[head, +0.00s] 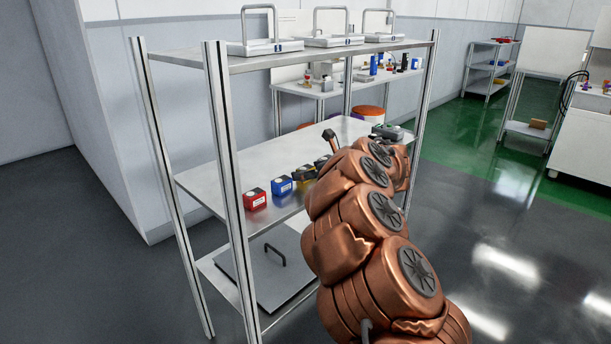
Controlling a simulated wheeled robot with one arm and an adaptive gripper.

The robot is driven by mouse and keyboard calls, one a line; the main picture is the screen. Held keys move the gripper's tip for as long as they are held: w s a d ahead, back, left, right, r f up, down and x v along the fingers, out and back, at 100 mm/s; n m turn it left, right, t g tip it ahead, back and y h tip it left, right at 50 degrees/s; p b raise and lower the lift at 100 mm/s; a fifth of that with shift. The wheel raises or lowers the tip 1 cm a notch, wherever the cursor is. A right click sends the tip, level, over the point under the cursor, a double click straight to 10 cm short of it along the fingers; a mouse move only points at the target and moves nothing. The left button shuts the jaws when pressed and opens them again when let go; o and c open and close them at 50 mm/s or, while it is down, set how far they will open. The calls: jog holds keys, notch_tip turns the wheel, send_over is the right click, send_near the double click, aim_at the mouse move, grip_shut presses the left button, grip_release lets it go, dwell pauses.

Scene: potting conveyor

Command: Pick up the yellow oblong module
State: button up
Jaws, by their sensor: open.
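A small yellow module (303,185) shows only in part on the middle shelf of the metal rack, in the head view. It is right of the blue module, and my arm and dark gripper parts hide much of it, so its oblong shape cannot be made out. My gripper (309,172) shows as dark parts just above and beside the yellow module, at the left side of my copper arm. It is open. I cannot tell whether it touches the module.
A red module (255,199) and a blue module (281,186) sit left of the yellow one. A rack post (224,170) stands at the front left. A lidded plate (262,270) lies on the lower shelf; handled trays (264,47) stand on top.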

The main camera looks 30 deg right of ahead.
jog(key=shift+w+a+f, duration=0.2)
jog(key=shift+w+a, duration=0.05)
jog(key=shift+w, duration=0.3)
jog(key=c, duration=1.3)
